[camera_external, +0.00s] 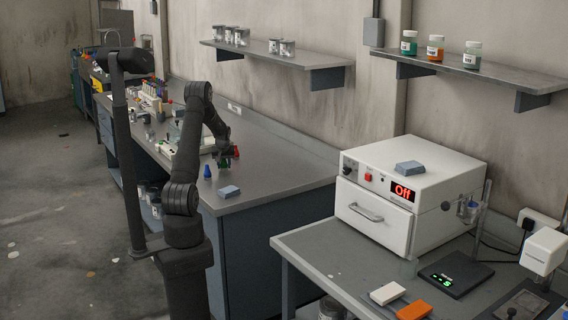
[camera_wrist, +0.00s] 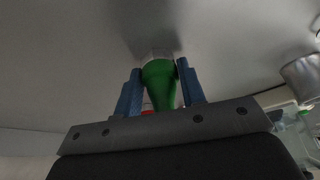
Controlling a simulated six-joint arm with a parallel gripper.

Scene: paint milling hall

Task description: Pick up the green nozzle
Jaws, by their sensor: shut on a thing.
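The green nozzle (camera_wrist: 159,84) is between the two blue fingers of my gripper (camera_wrist: 158,72) in the wrist view, and the gripper is shut on it. Its wide end, with a pale rim, points away from the wrist camera. In the external view my gripper (camera_external: 226,159) is low over the near part of the long grey workbench (camera_external: 270,163). The green nozzle is small and partly hidden there. I cannot tell whether it touches the bench.
Racks and clutter fill the bench's far end. A white oven (camera_external: 408,195) reading "Off" stands on the right table. The bench right of my gripper is clear.

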